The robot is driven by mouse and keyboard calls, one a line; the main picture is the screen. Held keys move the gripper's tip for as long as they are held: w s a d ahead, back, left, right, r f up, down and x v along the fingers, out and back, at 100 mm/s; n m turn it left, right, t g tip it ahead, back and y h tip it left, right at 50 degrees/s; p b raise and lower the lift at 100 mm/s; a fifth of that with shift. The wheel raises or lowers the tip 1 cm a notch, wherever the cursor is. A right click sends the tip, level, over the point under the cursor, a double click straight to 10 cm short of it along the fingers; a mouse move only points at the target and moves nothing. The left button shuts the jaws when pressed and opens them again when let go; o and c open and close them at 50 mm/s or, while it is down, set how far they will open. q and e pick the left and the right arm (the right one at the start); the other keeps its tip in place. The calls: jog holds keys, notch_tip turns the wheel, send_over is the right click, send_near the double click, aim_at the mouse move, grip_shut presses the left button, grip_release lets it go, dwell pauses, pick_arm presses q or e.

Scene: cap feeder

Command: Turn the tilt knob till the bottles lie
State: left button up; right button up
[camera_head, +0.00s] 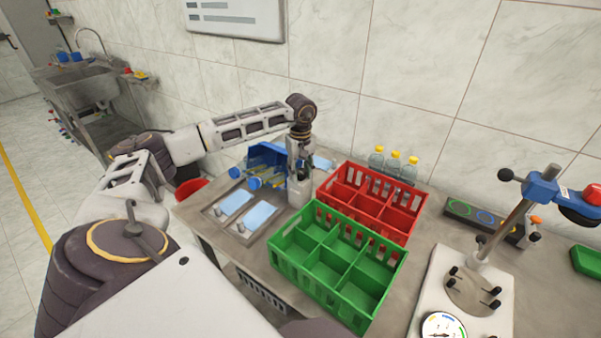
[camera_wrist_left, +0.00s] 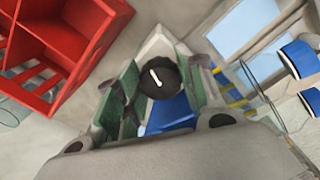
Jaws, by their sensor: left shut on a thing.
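The tilt knob (camera_wrist_left: 158,74) is round and black with a white mark; in the left wrist view it sits between the green-padded fingers of my left gripper (camera_wrist_left: 157,88). The gripper is shut on it. In the head view my left gripper (camera_head: 300,160) points down at a pale block (camera_head: 299,190) beside the blue cradle (camera_head: 266,155), and hides the knob. Bottles (camera_head: 262,180) in the cradle lean over to the left; I cannot tell whether they lie fully flat. Their blue and white ends (camera_wrist_left: 298,60) show at the right of the wrist view. My right gripper is out of view.
A green crate (camera_head: 331,290) and a red crate (camera_head: 402,236), both with empty compartments, stand close on the right. Several yellow-capped bottles (camera_head: 393,164) stand behind. A tray with pale blue pads (camera_head: 234,204) lies left. A press stand (camera_head: 462,300) is at far right.

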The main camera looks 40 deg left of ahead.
aim_at(300, 171)
pick_arm(q)
jog(key=shift+m, duration=0.6)
jog(key=o, duration=1)
jog(key=shift+r, duration=6.05)
jog(key=shift+s+f, duration=0.1)
